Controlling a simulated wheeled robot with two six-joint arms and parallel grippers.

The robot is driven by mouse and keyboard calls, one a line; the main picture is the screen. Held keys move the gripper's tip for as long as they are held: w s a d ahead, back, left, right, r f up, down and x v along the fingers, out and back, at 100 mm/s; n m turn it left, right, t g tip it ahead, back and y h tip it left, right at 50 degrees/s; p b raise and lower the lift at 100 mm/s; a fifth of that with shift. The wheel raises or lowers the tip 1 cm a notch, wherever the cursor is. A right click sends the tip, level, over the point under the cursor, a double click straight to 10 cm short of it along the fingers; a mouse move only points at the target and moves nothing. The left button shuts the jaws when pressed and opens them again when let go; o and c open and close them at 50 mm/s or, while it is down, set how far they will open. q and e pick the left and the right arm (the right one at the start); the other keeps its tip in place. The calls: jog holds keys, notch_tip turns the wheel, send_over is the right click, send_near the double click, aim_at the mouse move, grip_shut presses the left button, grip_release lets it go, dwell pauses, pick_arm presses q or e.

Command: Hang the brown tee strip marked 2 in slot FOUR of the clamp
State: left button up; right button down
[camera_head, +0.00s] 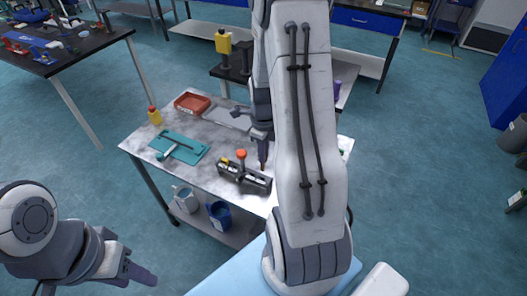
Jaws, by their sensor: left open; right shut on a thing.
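The dark clamp (256,184) is a long block with slots, lying near the front edge of the marble-topped table; an orange-red knob (240,154) stands above it. My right gripper (263,148) points down above the clamp's right part and is shut on a small brownish thing, probably the brown tee strip (262,166). The strip is too small to read its mark, and I cannot tell whether it touches the clamp or which slot it is over. My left gripper (142,275) is open and empty, low at the left, away from the table.
A teal mat (190,157) with a tool on it lies left of the clamp. A red tray (192,102), a grey tray (228,116) and a yellow bottle (154,116) are further back. My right arm hides the table's right side. Containers stand on the lower shelf.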

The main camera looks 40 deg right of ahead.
dwell(0.3)
notch_tip(320, 180, down, 4)
jog(key=b, duration=0.2)
jog(key=shift+b, duration=0.35)
jog(key=shift+p, duration=0.3)
dwell(0.7)
jog(key=shift+f, duration=0.15)
jog(key=shift+f+b, duration=2.15)
jog(key=shift+f, duration=0.65)
